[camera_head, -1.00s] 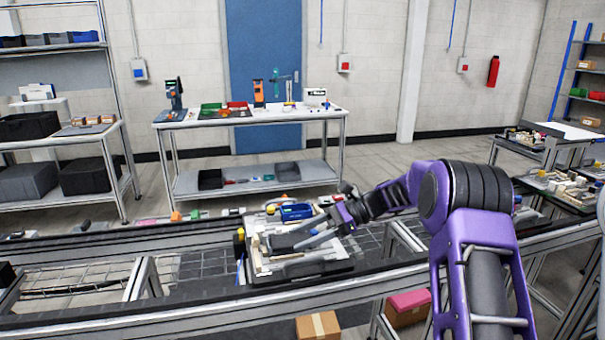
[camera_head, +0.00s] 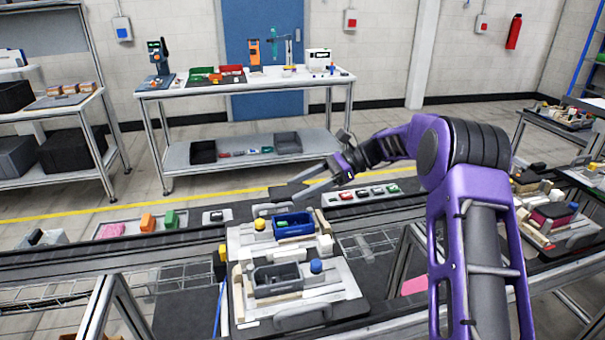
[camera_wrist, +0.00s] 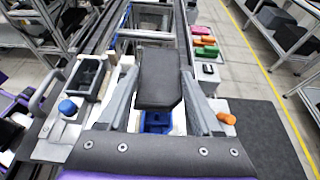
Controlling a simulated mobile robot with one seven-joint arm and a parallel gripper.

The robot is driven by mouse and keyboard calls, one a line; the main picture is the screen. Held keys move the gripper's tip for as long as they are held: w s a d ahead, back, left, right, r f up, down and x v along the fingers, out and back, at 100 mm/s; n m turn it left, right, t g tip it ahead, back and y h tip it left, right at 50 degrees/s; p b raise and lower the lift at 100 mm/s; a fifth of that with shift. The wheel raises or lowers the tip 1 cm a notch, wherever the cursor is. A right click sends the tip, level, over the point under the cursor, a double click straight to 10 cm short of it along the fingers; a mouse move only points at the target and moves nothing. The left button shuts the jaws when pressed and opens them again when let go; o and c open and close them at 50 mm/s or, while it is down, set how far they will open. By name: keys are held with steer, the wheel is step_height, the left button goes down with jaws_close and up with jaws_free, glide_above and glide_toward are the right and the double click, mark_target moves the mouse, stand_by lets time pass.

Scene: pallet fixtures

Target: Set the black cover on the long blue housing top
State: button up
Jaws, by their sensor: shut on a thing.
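My gripper (camera_head: 304,180) is shut on the flat black cover (camera_wrist: 158,72), its grey fingers on either side of it in the wrist view. In the head view the cover (camera_head: 284,192) appears as a dark plate at the fingertips, above and behind the pallet fixture. The long blue housing (camera_head: 293,225) is an open-topped box in the far part of the fixture. In the wrist view the blue housing (camera_wrist: 157,122) is partly hidden behind the cover and gripper. The cover is apart from the housing.
The pale pallet fixture (camera_head: 345,285) also holds a dark grey open housing (camera_head: 278,279), a blue knob (camera_head: 316,266) and a yellow knob (camera_head: 260,224). Small trays with coloured parts (camera_head: 365,192) lie behind the conveyor. A white workbench (camera_head: 245,84) stands farther back.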

steer(key=shift+w, duration=0.25)
steer(key=shift+s+f+b, duration=0.1)
steer(key=shift+f+b, duration=0.3)
steer(key=shift+f, duration=0.35)
step_height(320, 180, down, 3)
steer(key=shift+f+b, duration=0.1)
steer(key=shift+b, duration=1.15)
steer(key=shift+f, duration=0.75)
steer(key=shift+d+p, duration=0.2)
steer(key=shift+p, duration=0.55)
steer(key=shift+f, duration=0.8)
steer(key=o, duration=1.4)
